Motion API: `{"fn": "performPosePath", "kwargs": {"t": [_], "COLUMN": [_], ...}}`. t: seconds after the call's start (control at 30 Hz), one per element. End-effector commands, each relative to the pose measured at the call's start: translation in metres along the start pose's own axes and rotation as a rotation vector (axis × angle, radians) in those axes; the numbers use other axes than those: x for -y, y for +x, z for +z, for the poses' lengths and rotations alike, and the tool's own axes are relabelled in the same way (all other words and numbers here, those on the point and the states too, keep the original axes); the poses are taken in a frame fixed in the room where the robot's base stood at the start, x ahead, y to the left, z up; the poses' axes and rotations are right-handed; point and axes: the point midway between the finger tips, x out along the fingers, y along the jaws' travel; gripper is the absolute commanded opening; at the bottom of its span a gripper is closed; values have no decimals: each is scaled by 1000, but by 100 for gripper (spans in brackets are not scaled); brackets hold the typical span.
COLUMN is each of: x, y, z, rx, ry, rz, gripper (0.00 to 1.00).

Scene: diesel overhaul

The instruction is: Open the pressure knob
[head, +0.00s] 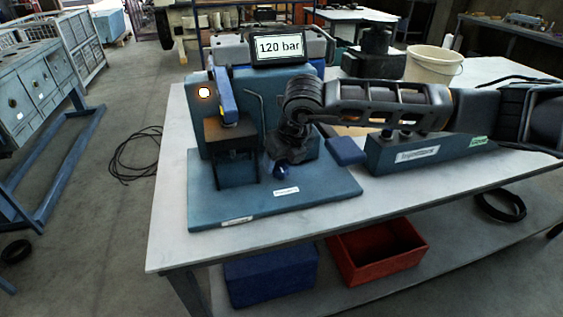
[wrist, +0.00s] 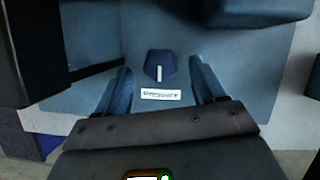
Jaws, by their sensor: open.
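The pressure knob (wrist: 160,62) is small and dark blue with a white pointer line, beside a white label (wrist: 161,95) on the blue test bench plate. The line runs up and down in the wrist view. In the head view the knob (head: 281,172) shows just below my gripper (head: 279,160), partly covered by it. In the wrist view my gripper (wrist: 160,68) is open, with one blue finger on each side of the knob and a gap to both. I cannot tell how high the fingertips are above it. A display (head: 279,47) reads 120 bar.
A blue block with a label (head: 418,154) lies under my arm on the right. A white bucket (head: 433,65) stands behind. The plate's front is clear.

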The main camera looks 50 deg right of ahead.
Motion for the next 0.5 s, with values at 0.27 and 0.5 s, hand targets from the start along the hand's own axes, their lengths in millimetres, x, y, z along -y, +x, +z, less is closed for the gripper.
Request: {"fn": "performPosePath", "kwargs": {"t": [0.27,0.5], "x": [0,0], "y": [25,27], "z": [0,0], "rx": [-1,0], "ry": [1,0], "rz": [0,0], "gripper": [69,69]}}
